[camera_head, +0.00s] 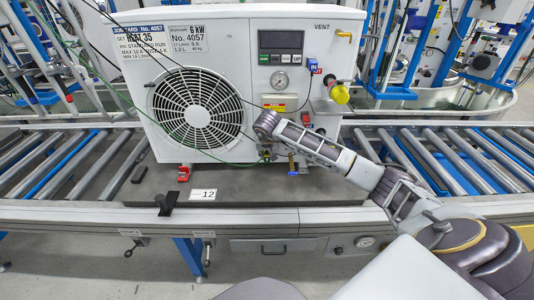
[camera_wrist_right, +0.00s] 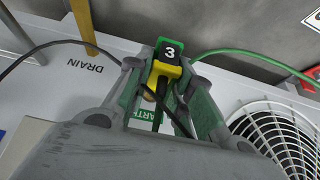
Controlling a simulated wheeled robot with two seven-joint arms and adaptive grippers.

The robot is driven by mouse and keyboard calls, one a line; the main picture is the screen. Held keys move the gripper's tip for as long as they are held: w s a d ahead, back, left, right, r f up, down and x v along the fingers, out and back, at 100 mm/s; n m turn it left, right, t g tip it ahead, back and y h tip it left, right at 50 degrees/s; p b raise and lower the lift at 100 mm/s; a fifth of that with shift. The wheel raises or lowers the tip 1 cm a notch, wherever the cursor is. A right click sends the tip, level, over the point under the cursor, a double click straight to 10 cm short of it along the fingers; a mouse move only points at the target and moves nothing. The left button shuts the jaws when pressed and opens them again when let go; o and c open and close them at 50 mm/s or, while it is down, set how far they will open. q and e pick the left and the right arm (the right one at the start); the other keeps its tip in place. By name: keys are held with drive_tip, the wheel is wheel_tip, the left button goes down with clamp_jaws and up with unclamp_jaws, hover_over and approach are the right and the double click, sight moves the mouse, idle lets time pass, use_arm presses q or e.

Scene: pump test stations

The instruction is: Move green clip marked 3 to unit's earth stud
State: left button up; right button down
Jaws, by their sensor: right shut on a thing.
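The green clip marked 3 (camera_wrist_right: 168,58) is between the fingers of my right gripper (camera_wrist_right: 165,82) in the wrist view. It has a black number plate and a yellow part, and a green lead runs off beside it. In the head view my right gripper (camera_head: 265,152) is at the lower front of the white unit (camera_head: 230,30), right of the fan grille (camera_head: 196,108). A green EARTH label (camera_wrist_right: 148,115) shows partly between the fingers, close to the unit's face. The earth stud itself is hidden, so I cannot tell whether the clip touches it. My left gripper is out of view.
The unit stands on a grey pallet (camera_head: 150,190) on the roller conveyor (camera_head: 60,165). A red clamp (camera_head: 184,173), a blue-handled valve (camera_head: 293,168) and a number 12 card (camera_head: 203,195) are near its foot.

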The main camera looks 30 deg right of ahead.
drive_tip(key=shift+w+d, duration=0.15)
drive_tip(key=shift+w, duration=0.15)
drive_tip(key=c, duration=1.2)
unclamp_jaws()
drive_tip(key=shift+o, duration=0.2)
drive_tip(key=shift+r, duration=0.1)
drive_tip(key=v, duration=1.1)
drive_tip(key=shift+s+r, duration=0.2)
drive_tip(key=shift+r, duration=0.15)
drive_tip(key=shift+a, duration=0.2)
